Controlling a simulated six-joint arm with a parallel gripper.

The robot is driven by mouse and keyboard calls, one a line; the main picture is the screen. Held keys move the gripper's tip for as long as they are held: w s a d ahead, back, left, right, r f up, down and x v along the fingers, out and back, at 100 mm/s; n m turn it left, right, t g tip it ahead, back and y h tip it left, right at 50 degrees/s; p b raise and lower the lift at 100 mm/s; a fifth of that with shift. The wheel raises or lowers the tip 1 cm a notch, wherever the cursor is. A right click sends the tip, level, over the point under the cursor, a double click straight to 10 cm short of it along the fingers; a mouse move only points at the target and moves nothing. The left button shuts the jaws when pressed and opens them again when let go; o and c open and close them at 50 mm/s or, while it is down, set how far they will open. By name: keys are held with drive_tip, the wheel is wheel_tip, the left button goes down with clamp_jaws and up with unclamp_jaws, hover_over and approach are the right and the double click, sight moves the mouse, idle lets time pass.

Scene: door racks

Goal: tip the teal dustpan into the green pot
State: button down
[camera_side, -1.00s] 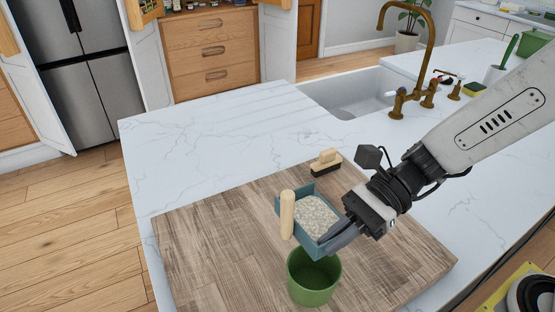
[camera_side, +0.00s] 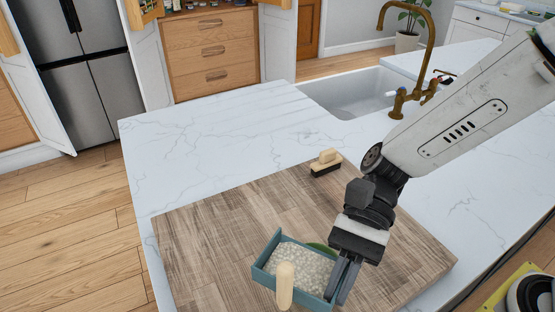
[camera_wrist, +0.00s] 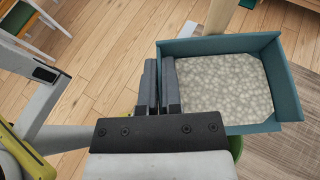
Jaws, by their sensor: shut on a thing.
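The teal dustpan (camera_side: 262,267) holds pale grey grit (camera_side: 301,264) and has a light wooden handle (camera_side: 285,286). My gripper (camera_side: 343,280) is shut on the dustpan's right wall in the side view. In the wrist view the gripper fingers (camera_wrist: 162,88) grip the left wall of the dustpan (camera_wrist: 287,85), and the grit (camera_wrist: 222,88) still fills it. The green pot (camera_side: 322,247) is mostly hidden behind the dustpan. Only a bit of its rim shows in the side view, and a sliver of its side shows in the wrist view (camera_wrist: 236,146).
A wooden board (camera_side: 200,235) lies on the white marble counter (camera_side: 220,140). A brush (camera_side: 326,162) with a pale handle stands at the board's back edge. The sink (camera_side: 350,95) and brass tap (camera_side: 410,70) are behind. The left part of the board is clear.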

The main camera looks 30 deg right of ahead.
drive_tip(key=shift+f, duration=0.35)
drive_tip(key=shift+d+f, duration=0.1)
drive_tip(key=shift+f, duration=0.9)
drive_tip(key=y, duration=0.1)
drive_tip(key=r+g+y, duration=0.1)
drive_tip(key=d+g+y, duration=0.1)
drive_tip(key=shift+w+r, duration=0.15)
drive_tip(key=shift+w, duration=0.2)
drive_tip(key=g+y, duration=0.1)
drive_tip(key=y, duration=0.1)
drive_tip(key=w+d+r+g+y, duration=0.1)
drive_tip(key=y, duration=0.1)
drive_tip(key=shift+d, duration=0.15)
drive_tip(key=shift+r+g, duration=0.2)
drive_tip(key=shift+g, duration=0.1)
drive_tip(key=shift+s+r, duration=0.1)
drive_tip(key=shift+r, duration=0.15)
drive_tip(key=shift+s+a+t+h, duration=0.2)
drive_tip(key=shift+a+t+h, duration=0.15)
drive_tip(key=shift+t+h, duration=0.5)
drive_tip(key=shift+s+a+t+h, duration=0.25)
drive_tip(key=shift+a+t+h, duration=0.2)
drive_tip(key=shift+h, duration=0.7)
drive_tip(key=shift+s+a+t+h, duration=0.2)
drive_tip(key=shift+a+t+h, duration=0.1)
drive_tip(key=shift+t+h, duration=0.55)
drive_tip(key=shift+h, duration=0.25)
